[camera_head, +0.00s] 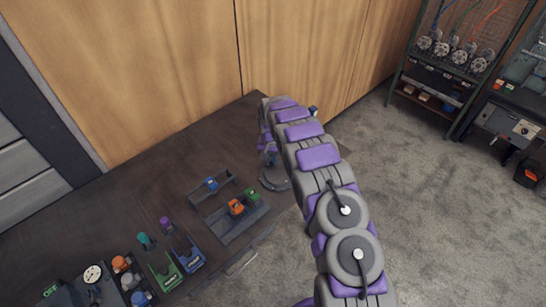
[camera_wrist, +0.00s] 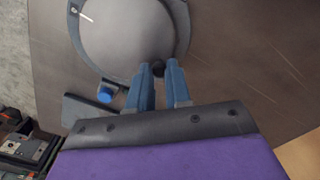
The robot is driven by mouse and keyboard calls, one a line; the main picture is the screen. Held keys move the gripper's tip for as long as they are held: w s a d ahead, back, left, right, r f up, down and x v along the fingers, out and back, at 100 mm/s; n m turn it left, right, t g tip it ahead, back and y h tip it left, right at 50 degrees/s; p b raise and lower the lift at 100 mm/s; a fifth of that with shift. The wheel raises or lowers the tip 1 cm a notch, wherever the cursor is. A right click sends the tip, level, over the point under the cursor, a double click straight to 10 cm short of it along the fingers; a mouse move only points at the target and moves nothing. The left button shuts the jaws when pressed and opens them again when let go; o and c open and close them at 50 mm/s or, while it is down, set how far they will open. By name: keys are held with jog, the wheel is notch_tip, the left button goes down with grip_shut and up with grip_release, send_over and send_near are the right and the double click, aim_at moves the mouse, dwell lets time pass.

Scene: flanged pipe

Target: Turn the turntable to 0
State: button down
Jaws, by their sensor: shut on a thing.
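The turntable (camera_wrist: 125,38) is a round grey disc inside a dark ring, in the upper left of the wrist view. A short white mark (camera_wrist: 86,17) shows at its upper left. A small dark knob (camera_wrist: 158,68) sits near the disc's lower right edge. My gripper (camera_wrist: 159,69) has its two blue fingers around this knob and is shut on it. The fingers partly hide the knob. In the head view only a grey curved part of the turntable (camera_head: 273,187) shows beside my arm, which hides the rest. I cannot read any numbers on it.
A dark plate with a blue round thing (camera_wrist: 105,93) lies beside the turntable. On the dark table (camera_head: 105,215) are trays with an orange (camera_head: 236,207), a green and a blue part. Several coloured tools and a gauge (camera_head: 93,273) stand at the front left. Wooden panels rise behind.

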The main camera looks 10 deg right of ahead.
jog(key=shift+a+r+n, duration=0.1)
jog(key=shift+a+n, duration=0.1)
jog(key=shift+n, duration=0.3)
jog(key=c, duration=1.1)
grip_release()
jog(key=shift+a, duration=0.1)
jog(key=shift+o, duration=0.2)
notch_tip(320, 180, up, 17)
jog(key=p, duration=0.1)
jog(key=shift+p, duration=0.3)
jog(key=shift+r, duration=0.1)
